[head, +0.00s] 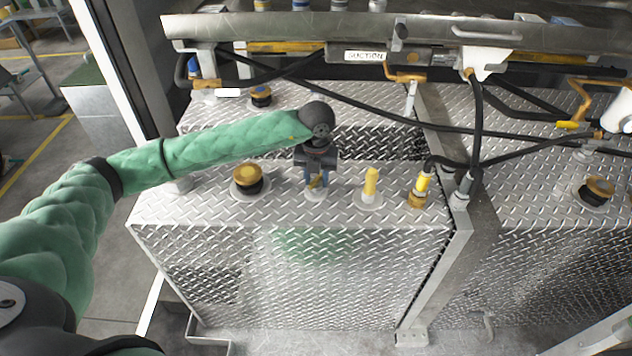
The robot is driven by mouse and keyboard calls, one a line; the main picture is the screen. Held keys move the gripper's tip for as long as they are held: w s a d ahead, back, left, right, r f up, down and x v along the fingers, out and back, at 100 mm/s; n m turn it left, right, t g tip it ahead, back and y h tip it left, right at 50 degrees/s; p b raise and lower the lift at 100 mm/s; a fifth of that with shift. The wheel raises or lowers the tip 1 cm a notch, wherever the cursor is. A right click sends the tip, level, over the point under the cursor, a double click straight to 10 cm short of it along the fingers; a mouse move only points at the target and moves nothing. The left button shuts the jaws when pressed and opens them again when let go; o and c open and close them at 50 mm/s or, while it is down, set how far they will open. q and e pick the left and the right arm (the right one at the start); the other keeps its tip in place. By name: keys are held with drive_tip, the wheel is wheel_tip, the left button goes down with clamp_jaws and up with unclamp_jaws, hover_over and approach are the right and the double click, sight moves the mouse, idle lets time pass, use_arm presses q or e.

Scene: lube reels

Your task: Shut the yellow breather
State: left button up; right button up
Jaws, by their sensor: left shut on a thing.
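My left gripper (317,181) comes down over the front diamond-plate tank top (285,208). Its fingers are shut on a small yellow fitting (317,184) that stands on a pale round base; the fingers and wrist hide most of it. Beside it to the right stands an upright yellow cylinder (371,181) on a pale round base. Farther right is a yellow-banded fitting (421,184) with a black hose. I cannot tell which of these yellow parts is the breather. My right gripper is not in view.
A black cap with an orange-yellow top (248,176) stands left of the gripper. A similar cap (261,94) is on the tank behind, another (598,190) on the right tank. Black hoses cross behind the gripper. A rail with a SUCTION label (365,56) spans the back.

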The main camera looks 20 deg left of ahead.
use_arm(q)
drive_tip(key=shift+f+b, duration=0.1)
drive_tip(key=shift+b, duration=0.3)
drive_tip(key=m+b, duration=0.4)
drive_tip(key=shift+f, duration=0.15)
drive_tip(key=shift+d+m+b, duration=0.1)
drive_tip(key=shift+m+b, duration=0.6)
drive_tip(key=shift+m, duration=0.3)
drive_tip(key=shift+r, duration=0.3)
